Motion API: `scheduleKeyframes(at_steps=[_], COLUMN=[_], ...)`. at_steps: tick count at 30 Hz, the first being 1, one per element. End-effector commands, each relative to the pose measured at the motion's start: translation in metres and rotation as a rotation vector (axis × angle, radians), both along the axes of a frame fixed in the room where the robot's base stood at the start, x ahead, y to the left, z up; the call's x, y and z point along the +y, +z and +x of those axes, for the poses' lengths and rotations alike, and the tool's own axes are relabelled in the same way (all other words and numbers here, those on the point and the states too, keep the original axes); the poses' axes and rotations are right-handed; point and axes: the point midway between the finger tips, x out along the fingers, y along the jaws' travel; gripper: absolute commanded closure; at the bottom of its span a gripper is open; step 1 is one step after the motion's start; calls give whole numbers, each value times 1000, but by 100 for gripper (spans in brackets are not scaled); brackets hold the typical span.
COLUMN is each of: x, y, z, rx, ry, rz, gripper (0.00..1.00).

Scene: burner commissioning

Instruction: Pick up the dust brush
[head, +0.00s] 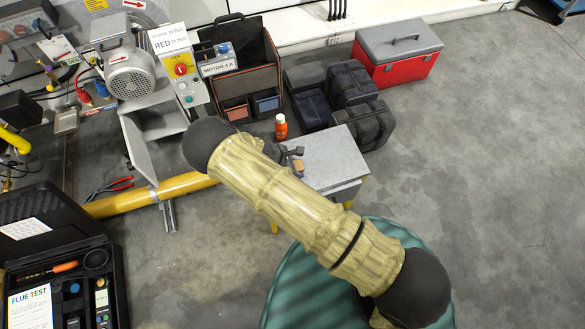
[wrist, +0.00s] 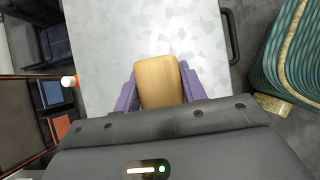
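The dust brush (wrist: 159,82) shows as a pale wooden block in the wrist view; no bristles show. The purple fingers of my gripper (wrist: 158,88) lie against its left and right sides, with no clear gap, so the gripper looks shut on it. In the head view a small brown piece of the brush (head: 298,165) shows beside my dark gripper (head: 292,156), over the small grey table (head: 338,157). My arm hides part of that table. I cannot tell whether the brush touches the tabletop or is just above it.
An orange bottle (head: 281,127) stands behind the table, near black cases (head: 363,122) and a red toolbox (head: 397,60). A motor unit (head: 128,70) and yellow pipe (head: 187,185) are at left. An open flue-test case (head: 60,270) lies front left. Floor at right is clear.

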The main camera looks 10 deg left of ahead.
Motion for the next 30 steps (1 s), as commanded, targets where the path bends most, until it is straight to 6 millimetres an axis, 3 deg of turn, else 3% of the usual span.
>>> scheduleKeyframes(at_steps=[1, 3, 5, 14, 30], x=[0, 0, 0, 0, 0], y=[0, 0, 0, 7, 95], z=[0, 0, 0, 0, 0], rx=[0, 0, 0, -1, 0], ry=[0, 0, 0, 0, -2], rz=[0, 0, 0, 1, 1], gripper=[69, 83, 88, 88, 88])
